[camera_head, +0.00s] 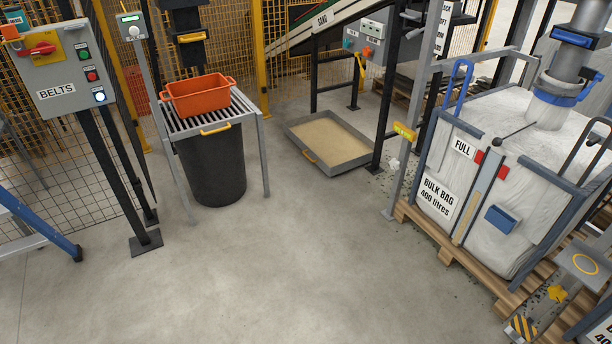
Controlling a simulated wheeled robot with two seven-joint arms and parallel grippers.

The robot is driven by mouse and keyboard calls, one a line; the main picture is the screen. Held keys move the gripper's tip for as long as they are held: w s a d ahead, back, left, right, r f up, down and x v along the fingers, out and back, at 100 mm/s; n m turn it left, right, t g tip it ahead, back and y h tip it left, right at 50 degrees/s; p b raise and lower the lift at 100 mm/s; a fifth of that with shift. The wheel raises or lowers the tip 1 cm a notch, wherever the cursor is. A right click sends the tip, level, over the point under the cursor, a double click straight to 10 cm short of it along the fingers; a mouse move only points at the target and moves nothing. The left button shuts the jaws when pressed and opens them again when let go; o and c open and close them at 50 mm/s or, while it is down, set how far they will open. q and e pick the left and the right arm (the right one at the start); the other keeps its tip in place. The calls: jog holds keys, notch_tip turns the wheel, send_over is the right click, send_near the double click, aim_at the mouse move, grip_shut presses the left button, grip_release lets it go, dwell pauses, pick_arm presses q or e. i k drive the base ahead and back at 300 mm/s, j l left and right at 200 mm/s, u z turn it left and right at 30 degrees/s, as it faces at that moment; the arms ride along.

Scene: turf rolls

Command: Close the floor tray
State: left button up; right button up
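The floor tray (350,166) is a shallow grey metal tray on the concrete floor at upper centre. It holds a flat layer of tan sand (328,137). The tray sticks out in front of the frame under the sloping conveyor marked SAND (322,20). I cannot tell how far its back edge reaches under the frame. Neither of my grippers is in view.
A roller stand (212,117) with an orange crate (200,95) and black bin (214,165) stands left of the tray. A full bulk bag (480,160) on a pallet stands right. A BELTS panel (65,75) is far left. The middle floor is clear.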

aim_at(328, 140)
jog(key=i+u, duration=0.15)
jog(key=i, duration=0.3)
jog(key=i+l+u, duration=0.15)
jog(key=i, duration=0.3)
jog(key=i+u, duration=0.2)
jog(key=i, duration=0.25)
jog(key=i+l+u, duration=0.15)
jog(key=i, duration=0.25)
jog(key=i+l+u, duration=0.15)
jog(key=i+l, duration=0.2)
jog(key=i, duration=0.05)
